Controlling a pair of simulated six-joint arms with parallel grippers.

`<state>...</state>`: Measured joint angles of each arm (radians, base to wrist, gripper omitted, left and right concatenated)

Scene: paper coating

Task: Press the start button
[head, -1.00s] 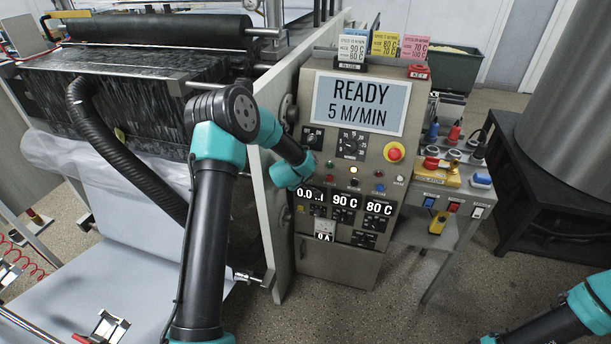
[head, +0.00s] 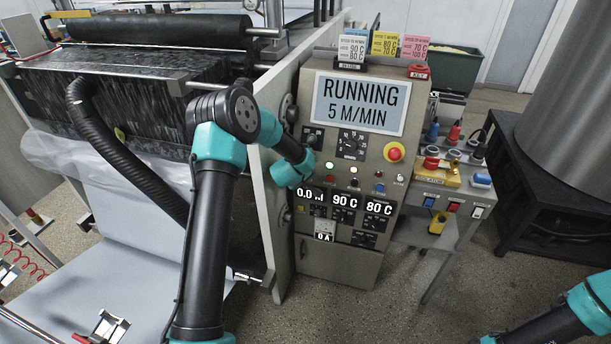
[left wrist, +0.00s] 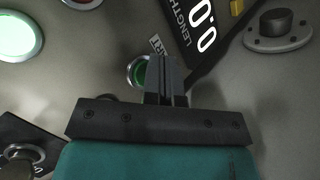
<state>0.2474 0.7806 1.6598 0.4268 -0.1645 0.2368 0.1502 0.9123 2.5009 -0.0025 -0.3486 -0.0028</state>
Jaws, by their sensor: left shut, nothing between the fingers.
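The green start button (left wrist: 137,74) shows in the left wrist view as a metal-ringed disc beside a label ending in "ART". My left gripper (left wrist: 160,62) is shut and empty, its fingertips overlapping the button's right side. They look to be at the button, but I cannot tell if they still press it. In the head view my left wrist hides the button and the fingers. The control panel's display (head: 361,103) reads "RUNNING 5 M/MIN". My right arm is at the lower right, its gripper outside the frame.
A green lamp (head: 328,166) is lit on the panel; it also glows in the left wrist view (left wrist: 18,36). A red emergency button (head: 394,152) sits at the panel's right. A side table with tools (head: 452,180) stands right of the panel. The coating machine's roller (head: 160,28) is at left.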

